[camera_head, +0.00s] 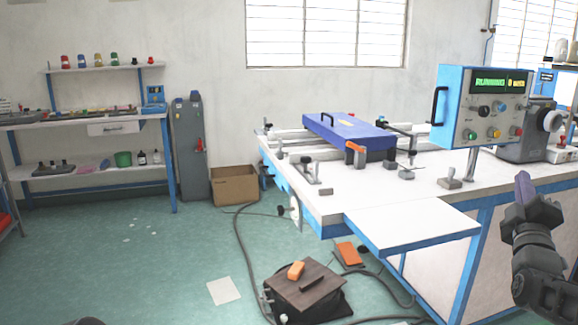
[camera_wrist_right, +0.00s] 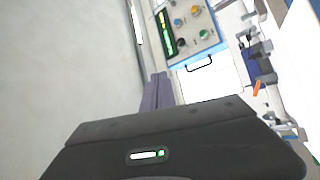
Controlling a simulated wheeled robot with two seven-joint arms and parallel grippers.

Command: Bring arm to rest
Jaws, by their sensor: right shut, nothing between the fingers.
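My right gripper (camera_head: 523,182) is raised at the right side of the head view, in front of the white and blue workbench (camera_head: 410,228). Its purple-grey fingers point up and are closed together with nothing between them. The same gripper (camera_wrist_right: 157,90) shows in the right wrist view, its fingers together against the wall and the control box. The gripper appears apart from the bench and the control box (camera_head: 483,105). My left gripper is not in view.
A purple-blue case (camera_head: 350,131) with clamps around it lies on the bench. A shelf (camera_head: 100,120) and a cardboard box (camera_head: 235,186) are at the wall. The left floor is mostly clear.

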